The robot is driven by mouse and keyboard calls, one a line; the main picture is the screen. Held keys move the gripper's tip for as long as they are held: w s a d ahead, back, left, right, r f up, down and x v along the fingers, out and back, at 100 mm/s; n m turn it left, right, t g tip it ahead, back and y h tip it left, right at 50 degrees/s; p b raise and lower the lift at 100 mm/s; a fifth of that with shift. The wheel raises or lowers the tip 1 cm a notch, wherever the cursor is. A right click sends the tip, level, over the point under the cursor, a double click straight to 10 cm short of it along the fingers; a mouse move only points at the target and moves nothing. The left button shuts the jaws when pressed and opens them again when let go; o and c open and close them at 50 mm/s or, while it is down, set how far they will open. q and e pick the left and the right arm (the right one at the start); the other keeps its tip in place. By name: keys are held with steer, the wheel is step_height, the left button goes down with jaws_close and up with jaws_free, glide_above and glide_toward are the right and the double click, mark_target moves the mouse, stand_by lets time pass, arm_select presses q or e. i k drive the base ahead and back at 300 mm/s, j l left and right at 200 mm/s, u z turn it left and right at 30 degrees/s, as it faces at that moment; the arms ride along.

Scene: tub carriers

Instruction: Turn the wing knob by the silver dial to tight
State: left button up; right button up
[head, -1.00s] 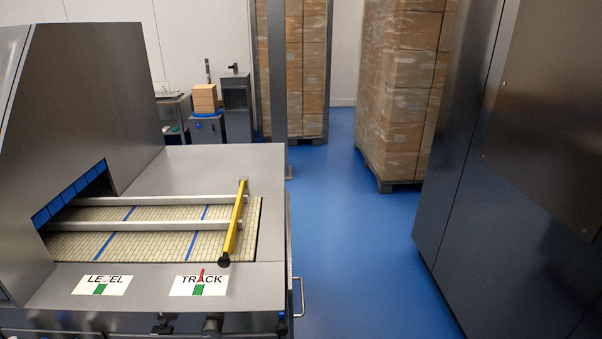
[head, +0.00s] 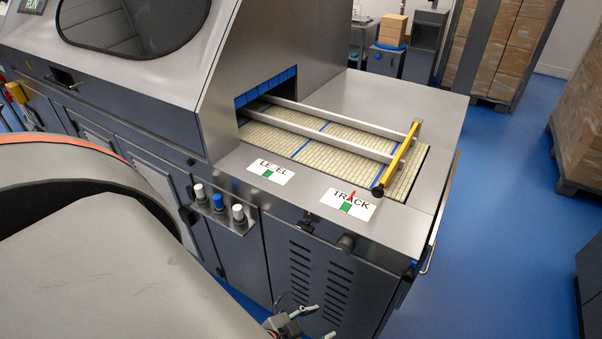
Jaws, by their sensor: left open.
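A small dark knob that looks winged (head: 308,225) sits on the front edge of the machine's outfeed deck, below the LEVEL and TRACK labels. A grey round fitting (head: 345,242) sits just right of it; I cannot tell if this is the silver dial. The knob's setting is too small to read. My left gripper (head: 308,321) is at the bottom edge, partly cut off, open and empty. It is well below the knob in the picture, in front of the vented cabinet panel, apart from both. My right gripper is out of view.
A bracket (head: 228,222) with white-capped and blue-capped fittings juts from the machine front, left of the knob. A yellow bar (head: 398,160) with a black knob crosses the belt. A handle (head: 431,253) is at the deck's right end. The blue floor (head: 490,240) is clear on the right.

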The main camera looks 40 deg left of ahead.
mark_target(306, 226)
steer(key=u, duration=1.25)
